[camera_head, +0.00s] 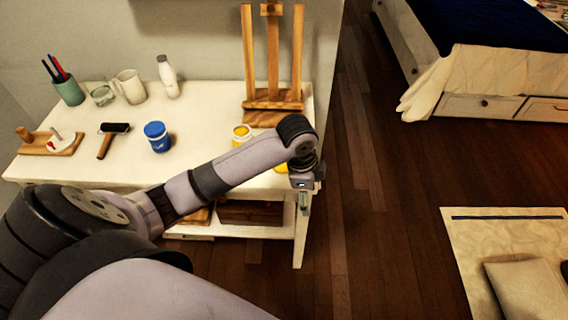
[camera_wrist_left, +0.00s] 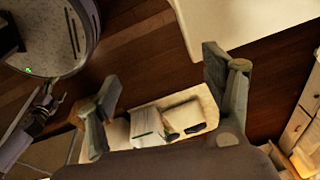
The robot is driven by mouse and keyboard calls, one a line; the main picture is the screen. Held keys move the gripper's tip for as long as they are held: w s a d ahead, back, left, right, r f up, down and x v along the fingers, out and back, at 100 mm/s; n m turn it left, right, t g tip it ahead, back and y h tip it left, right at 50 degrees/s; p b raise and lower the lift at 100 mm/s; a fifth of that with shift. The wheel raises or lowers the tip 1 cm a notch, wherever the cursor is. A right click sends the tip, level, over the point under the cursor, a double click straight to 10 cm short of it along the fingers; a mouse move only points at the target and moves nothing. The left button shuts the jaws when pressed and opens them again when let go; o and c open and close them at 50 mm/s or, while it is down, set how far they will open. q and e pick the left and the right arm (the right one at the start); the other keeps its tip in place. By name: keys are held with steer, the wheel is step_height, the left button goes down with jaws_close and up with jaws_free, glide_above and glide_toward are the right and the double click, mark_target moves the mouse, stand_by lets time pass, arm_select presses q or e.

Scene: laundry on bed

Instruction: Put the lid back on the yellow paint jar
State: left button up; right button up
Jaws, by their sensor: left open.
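The yellow paint jar (camera_head: 242,131) stands on the white table, left of the easel's foot. Its white rim and yellow top show; my arm hides its lower part. A yellow piece (camera_head: 281,168), perhaps the lid, shows at the table's right end, partly hidden by my arm. My left gripper (camera_head: 304,200) hangs past the table's right edge, pointing down, apart from the jar and the yellow piece. In the left wrist view my left gripper (camera_wrist_left: 165,90) has its fingers wide apart with nothing between them. A dark part at that view's left edge may be my right gripper (camera_wrist_left: 45,105).
The white table (camera_head: 95,170) also holds a blue jar (camera_head: 157,137), a roller (camera_head: 112,138), mugs, a bottle (camera_head: 168,77) and a wooden easel (camera_head: 273,60). A wooden box (camera_head: 250,212) sits on the lower shelf. The floor right of the table is clear up to the bed.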

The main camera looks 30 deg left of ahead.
arm_select(q)
steer(key=w+a+r+m, duration=0.1)
steer(key=w+a+r, duration=0.2)
steer(key=a+r, duration=0.3)
steer(key=w+a+r+m+g+y, duration=0.1)
steer(key=w+a+r+m, duration=0.1)
steer(key=a+r, duration=0.4)
step_height(320, 180, up, 4)
steer(key=shift+w+a+r+m, duration=0.1)
steer(key=shift+w+a+m, duration=0.2)
steer(key=shift+w, duration=0.3)
step_height(320, 180, down, 12)
steer(key=shift+f, duration=0.2)
steer(key=shift+w+d+f+p, duration=0.1)
steer(key=shift+d+f+p, duration=0.1)
steer(key=shift+f, duration=1.1)
steer(key=shift+d+f+p, duration=0.1)
steer(key=shift+d+f, duration=0.05)
steer(key=shift+f, duration=1.15)
